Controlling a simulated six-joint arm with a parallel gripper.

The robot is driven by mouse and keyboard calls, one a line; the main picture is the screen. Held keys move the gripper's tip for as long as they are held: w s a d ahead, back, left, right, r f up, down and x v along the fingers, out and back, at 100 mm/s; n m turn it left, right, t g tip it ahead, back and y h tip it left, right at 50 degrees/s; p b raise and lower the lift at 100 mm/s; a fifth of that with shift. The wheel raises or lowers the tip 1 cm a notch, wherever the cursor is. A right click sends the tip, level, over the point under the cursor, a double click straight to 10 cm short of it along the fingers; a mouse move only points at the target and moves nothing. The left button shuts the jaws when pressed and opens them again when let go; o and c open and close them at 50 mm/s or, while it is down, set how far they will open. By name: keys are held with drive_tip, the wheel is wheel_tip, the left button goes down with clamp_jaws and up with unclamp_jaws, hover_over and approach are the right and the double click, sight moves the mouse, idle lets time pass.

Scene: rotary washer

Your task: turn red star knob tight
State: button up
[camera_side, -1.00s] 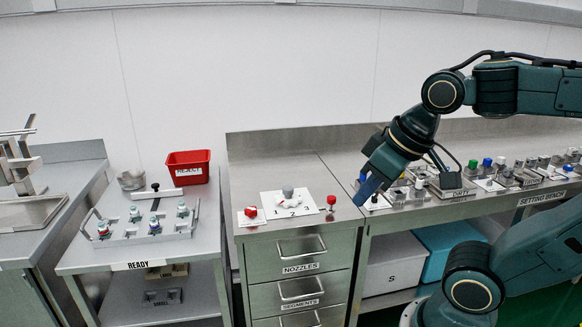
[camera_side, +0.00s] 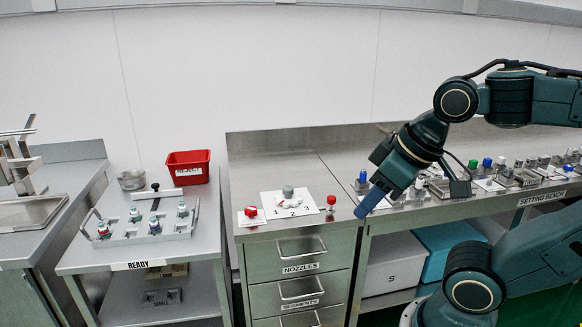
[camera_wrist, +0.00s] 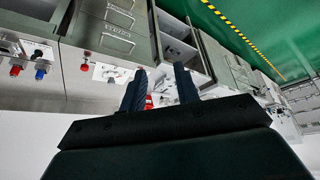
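A small upright red knob (camera_side: 331,201) stands at the front right of the drawer-unit top in the side view; it also seems to show in the wrist view (camera_wrist: 84,66). A second red piece (camera_side: 251,212) lies on a white card left of it. Both are too small for me to tell which is star-shaped. My gripper (camera_side: 367,205) points down and left over the left end of the setting bench, right of the upright red knob and apart from it. In the wrist view the two fingers (camera_wrist: 160,85) are spread with nothing held between them.
A numbered white plate (camera_side: 291,211) with a grey-topped part lies between the red pieces. Several small fixtures line the setting bench (camera_side: 540,200) at right. The ready table (camera_side: 140,255) holds a rack of parts. A red reject bin (camera_side: 188,167) stands behind it.

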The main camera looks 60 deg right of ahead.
drive_tip(key=o, duration=0.4)
drive_tip(key=shift+w+r, duration=0.15)
drive_tip(key=shift+w, duration=0.15)
drive_tip(key=shift+c, duration=0.2)
drive_tip(key=shift+o, duration=0.4)
drive_tip(key=w+d+r+n+g, duration=0.1)
drive_tip(key=w+r, duration=0.3)
drive_tip(key=w, duration=0.6)
drive_tip(key=shift+d+r+n, duration=0.4)
drive_tip(key=shift+d+n, duration=0.1)
drive_tip(key=shift+n, duration=0.1)
drive_tip(key=n+g, duration=0.5)
drive_tip(key=n, duration=0.2)
hover_over(251, 209)
wheel_tip(251, 209, down, 15)
wheel_tip(251, 209, down, 14)
drive_tip(key=shift+r, duration=0.1)
drive_tip(key=shift+c, duration=0.4)
